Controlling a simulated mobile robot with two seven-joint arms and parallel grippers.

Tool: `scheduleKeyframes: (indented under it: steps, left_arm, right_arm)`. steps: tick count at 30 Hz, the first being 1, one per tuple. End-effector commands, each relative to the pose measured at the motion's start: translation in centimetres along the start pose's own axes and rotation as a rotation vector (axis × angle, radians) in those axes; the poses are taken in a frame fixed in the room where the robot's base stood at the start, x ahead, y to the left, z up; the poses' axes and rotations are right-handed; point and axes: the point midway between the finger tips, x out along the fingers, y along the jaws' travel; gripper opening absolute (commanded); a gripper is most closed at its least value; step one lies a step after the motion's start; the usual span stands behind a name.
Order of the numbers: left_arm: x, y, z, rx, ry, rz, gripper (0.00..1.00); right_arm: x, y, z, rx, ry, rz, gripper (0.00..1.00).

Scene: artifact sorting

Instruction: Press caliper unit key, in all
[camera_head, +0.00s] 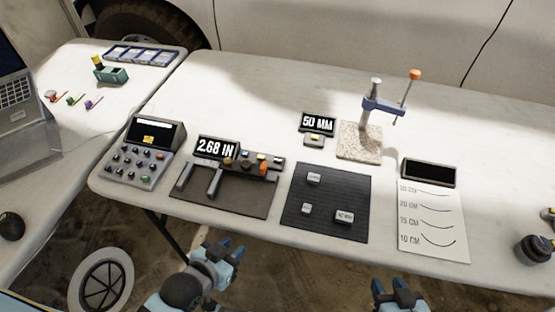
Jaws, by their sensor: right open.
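The caliper (225,194) lies on a dark mat on the white table, left of centre. Its two grey jaws point toward the front edge. Its display (216,148) reads 2.68 IN. Small brown, yellow and orange keys sit in a row right of the display; their labels are too small to read. My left gripper (231,246) is off the table's front edge, below the caliper and apart from it; its finger gap is unclear. My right gripper (390,286) is open and empty, off the front edge further right. Neither gripper touches anything on the table.
A grey keypad unit (125,163) stands left of the caliper. A ribbed black mat (327,218) with small blocks lies right of it. Behind are a 50 MM display (317,121) and a stone-based stand (360,143). A marked sheet (435,236) and black knob (535,248) are at right.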

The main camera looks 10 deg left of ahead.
Motion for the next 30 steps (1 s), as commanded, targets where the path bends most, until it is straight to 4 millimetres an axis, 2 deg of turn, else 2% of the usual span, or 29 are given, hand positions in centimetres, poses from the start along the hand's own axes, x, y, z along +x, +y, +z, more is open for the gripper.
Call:
scheduleKeyframes:
  steps: [1, 3, 4, 30]
  left_arm:
    - [0.00, 0.00, 0.00, 0.000, 0.000, 0.000, 0.20]
    - [0.00, 0.00, 0.01, 0.000, 0.000, 0.000, 0.04]
    - [0.00, 0.00, 0.01, 0.000, 0.000, 0.000, 0.00]
    - [0.00, 0.00, 0.01, 0.000, 0.000, 0.000, 0.00]
  right_arm:
    - [0.00, 0.00, 0.00, 0.000, 0.000, 0.000, 0.43]
    - [0.00, 0.00, 0.00, 0.000, 0.000, 0.000, 0.43]
    - [0.00, 0.00, 0.00, 0.000, 0.000, 0.000, 0.43]
    - [-0.01, 0.00, -0.01, 0.000, 0.000, 0.000, 0.43]
